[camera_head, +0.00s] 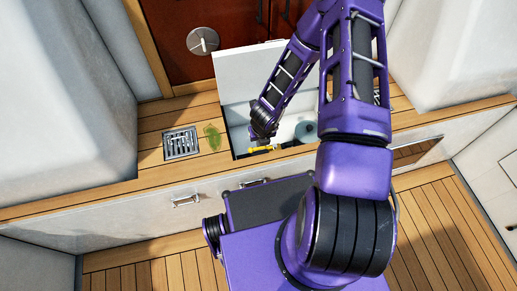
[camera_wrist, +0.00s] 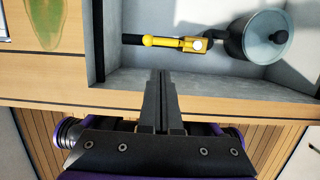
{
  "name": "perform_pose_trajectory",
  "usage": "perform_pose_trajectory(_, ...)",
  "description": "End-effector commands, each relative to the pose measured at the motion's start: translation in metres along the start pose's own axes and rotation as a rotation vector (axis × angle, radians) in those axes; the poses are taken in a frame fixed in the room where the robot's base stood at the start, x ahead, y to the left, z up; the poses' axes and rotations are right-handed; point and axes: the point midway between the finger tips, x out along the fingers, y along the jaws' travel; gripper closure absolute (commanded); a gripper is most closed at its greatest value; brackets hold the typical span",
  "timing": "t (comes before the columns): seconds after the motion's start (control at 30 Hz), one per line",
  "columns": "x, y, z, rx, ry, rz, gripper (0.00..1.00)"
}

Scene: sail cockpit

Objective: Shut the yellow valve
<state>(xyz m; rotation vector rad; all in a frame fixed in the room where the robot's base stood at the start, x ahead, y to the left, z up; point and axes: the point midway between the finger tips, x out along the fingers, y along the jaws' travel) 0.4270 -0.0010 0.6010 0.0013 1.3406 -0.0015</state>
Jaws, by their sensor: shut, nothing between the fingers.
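The yellow valve (camera_wrist: 190,45) lies in the open locker in the wrist view. Its yellow lever points left, roughly in line with a black pipe (camera_wrist: 132,39), and a round pale knob or bolt sits near its right end. In the head view a bit of the yellow valve (camera_head: 262,149) shows below the end of my arm. My gripper (camera_wrist: 160,76) is shut and empty, its tips just below the lever in the wrist picture. A gap shows between tips and lever in the picture; the height between them is unclear. In the head view my arm hides most of the gripper.
A grey-lidded round canister (camera_wrist: 265,37) stands right of the valve. The locker's pale wall (camera_wrist: 110,80) surrounds it, and a raised white lid (camera_head: 240,72) stands behind. A green leaf-shaped item (camera_head: 212,137) and a metal grate (camera_head: 181,143) are on the wooden bench to the left.

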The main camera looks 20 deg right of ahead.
Motion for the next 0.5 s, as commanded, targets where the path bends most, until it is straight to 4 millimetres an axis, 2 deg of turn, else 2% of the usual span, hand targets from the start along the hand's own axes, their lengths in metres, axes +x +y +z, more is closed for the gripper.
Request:
perform_pose_trajectory(0.17,0.02,0.0,-0.001,0.0,0.002,0.001,1.0)
perform_pose_trajectory(0.5,0.08,0.0,-0.001,-0.002,0.001,0.001,1.0)
